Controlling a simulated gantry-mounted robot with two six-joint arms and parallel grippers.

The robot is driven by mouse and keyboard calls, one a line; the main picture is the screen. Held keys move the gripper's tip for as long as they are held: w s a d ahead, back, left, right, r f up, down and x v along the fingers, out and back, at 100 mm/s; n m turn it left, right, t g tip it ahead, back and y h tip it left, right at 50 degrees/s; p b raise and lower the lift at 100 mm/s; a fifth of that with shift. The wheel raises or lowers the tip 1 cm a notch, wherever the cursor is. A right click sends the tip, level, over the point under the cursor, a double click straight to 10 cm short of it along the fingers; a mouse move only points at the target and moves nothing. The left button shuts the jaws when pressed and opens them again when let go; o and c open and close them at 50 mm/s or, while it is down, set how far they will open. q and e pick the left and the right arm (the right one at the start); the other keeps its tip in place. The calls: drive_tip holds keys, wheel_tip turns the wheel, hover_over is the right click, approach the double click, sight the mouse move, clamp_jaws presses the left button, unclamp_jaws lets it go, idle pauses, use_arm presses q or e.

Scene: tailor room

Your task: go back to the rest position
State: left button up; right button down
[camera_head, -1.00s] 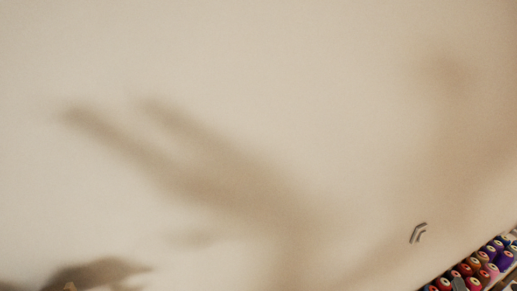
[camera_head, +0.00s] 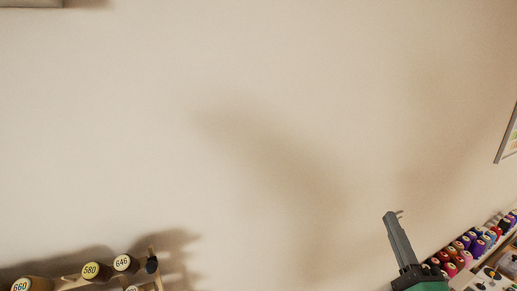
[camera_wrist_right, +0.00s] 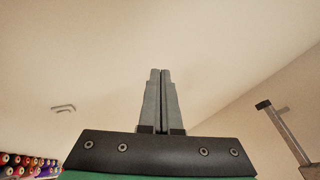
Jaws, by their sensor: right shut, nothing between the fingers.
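My right gripper (camera_head: 393,218) stands up at the lower right of the head view, with grey fingers on a green body. In the right wrist view its two grey fingers (camera_wrist_right: 160,76) are pressed together, with nothing between them. It is raised in front of the plain wall, apart from the things around it. My left gripper does not show in any view.
A rack of colourful thread spools (camera_head: 465,250) runs along the lower right; it shows in the right wrist view too (camera_wrist_right: 22,165). Large numbered spools (camera_head: 97,271) sit on a wooden rack at lower left. A frame (camera_head: 508,135) hangs at the right edge. The wall's middle is bare.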

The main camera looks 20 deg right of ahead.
drive_tip(key=s+a+r+n+t+y+p, duration=0.1)
drive_tip(key=s+a+r+n+t+y, duration=0.2)
drive_tip(key=a+r+n, duration=0.5)
drive_tip(key=s+a+r+n+t+y+p, duration=0.1)
drive_tip(key=s+a+r+n+t+y, duration=0.2)
drive_tip(key=r+n, duration=1.2)
drive_tip(key=s+a+r+y, duration=0.1)
drive_tip(key=s+a+y, duration=0.2)
drive_tip(key=s+a, duration=0.1)
drive_tip(key=shift+a+r, duration=0.4)
drive_tip(key=shift+a, duration=0.5)
